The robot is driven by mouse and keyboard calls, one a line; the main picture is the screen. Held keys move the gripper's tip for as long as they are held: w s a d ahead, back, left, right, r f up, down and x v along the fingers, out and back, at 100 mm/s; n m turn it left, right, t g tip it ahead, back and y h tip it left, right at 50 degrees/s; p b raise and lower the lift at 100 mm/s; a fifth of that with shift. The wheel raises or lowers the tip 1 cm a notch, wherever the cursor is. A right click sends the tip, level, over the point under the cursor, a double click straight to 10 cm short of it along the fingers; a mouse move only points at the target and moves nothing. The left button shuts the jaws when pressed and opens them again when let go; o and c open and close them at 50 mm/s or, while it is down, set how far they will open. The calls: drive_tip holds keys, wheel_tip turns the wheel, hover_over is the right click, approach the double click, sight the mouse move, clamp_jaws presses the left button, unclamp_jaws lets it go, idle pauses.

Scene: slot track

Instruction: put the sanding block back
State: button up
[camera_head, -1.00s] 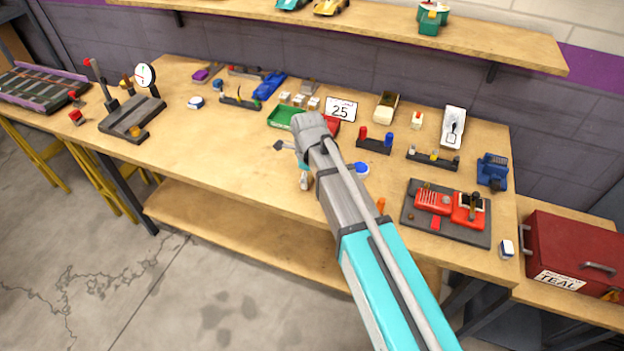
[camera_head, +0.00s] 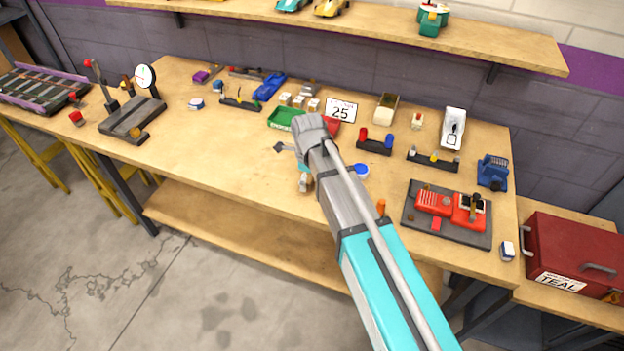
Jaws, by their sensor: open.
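A cream block with a dark brown part (camera_head: 385,108) lies near the back of the bench, right of the "25" card; it may be the sanding block, but I cannot tell for sure. My gripper (camera_head: 284,148) is over the middle of the bench, left of and nearer than this block. Its dark finger part shows left of the wrist and looks open; the rest is hidden by my arm. A small pale thing (camera_head: 305,182) shows just below the wrist, and I cannot tell what it is.
A green tray (camera_head: 283,118) and a red tray (camera_head: 333,128) lie behind my wrist. Racks of small tools (camera_head: 375,145) stand to the right, with a dark board bearing red parts (camera_head: 460,228). A shelf (camera_head: 430,30) hangs above. The front left of the bench is clear.

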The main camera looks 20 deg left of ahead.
sight(311, 177)
wheel_tip(311, 177, up, 12)
drive_tip(key=p, duration=1.2)
drive_tip(key=shift+r, duration=0.15)
idle(0.7)
drive_tip(key=s+d+n, duration=0.2)
drive_tip(key=d+n, duration=0.7)
drive_tip(key=d, duration=0.9)
drive_tip(key=s+d+n, duration=0.3)
drive_tip(key=d+n, duration=0.6)
drive_tip(key=d, duration=1)
drive_tip(key=shift+s+d+n, duration=0.25)
drive_tip(key=shift+s+n, duration=0.05)
drive_tip(key=shift+n, duration=0.1)
